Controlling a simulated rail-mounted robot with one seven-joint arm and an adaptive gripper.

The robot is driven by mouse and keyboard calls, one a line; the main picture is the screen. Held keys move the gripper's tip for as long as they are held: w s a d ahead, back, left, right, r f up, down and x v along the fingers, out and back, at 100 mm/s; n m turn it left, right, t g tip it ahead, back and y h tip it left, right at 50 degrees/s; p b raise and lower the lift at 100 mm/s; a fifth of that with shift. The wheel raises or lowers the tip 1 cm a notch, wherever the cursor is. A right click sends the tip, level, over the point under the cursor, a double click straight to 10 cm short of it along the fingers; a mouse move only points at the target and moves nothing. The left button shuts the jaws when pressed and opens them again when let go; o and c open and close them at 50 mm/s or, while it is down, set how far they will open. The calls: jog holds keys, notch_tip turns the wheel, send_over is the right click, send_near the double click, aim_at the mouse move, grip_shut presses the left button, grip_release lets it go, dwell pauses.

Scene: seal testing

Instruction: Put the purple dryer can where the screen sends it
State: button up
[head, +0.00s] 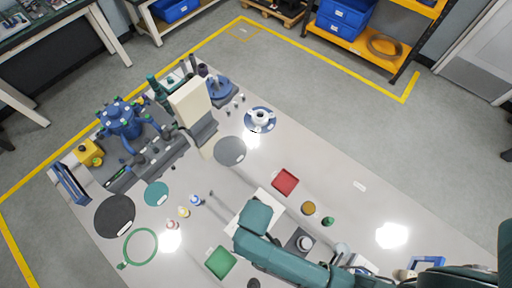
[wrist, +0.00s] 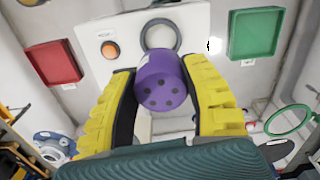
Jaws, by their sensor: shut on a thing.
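In the wrist view my gripper (wrist: 162,80) has its two yellow fingers shut on the purple dryer can (wrist: 162,84). The can's end with several dark holes faces the camera. Beyond it is a white panel (wrist: 194,24) with a dark ring (wrist: 160,26) and an orange button (wrist: 110,49). The can overlaps the ring's lower edge in the picture; I cannot tell its height above the panel. In the head view my teal gripper (head: 254,216) is over the white panel (head: 268,196), and the can is hidden. No readable screen shows.
A red tray (head: 285,181) and a green tray (head: 220,263) lie either side of the panel; the wrist view shows the red tray (wrist: 45,48) and green tray (wrist: 257,34) too. A beige upright block (head: 190,102) and blue vessel (head: 122,118) stand farther back.

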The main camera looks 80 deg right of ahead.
jog(key=shift+r+p, duration=1.75)
jog(key=shift+p, duration=0.25)
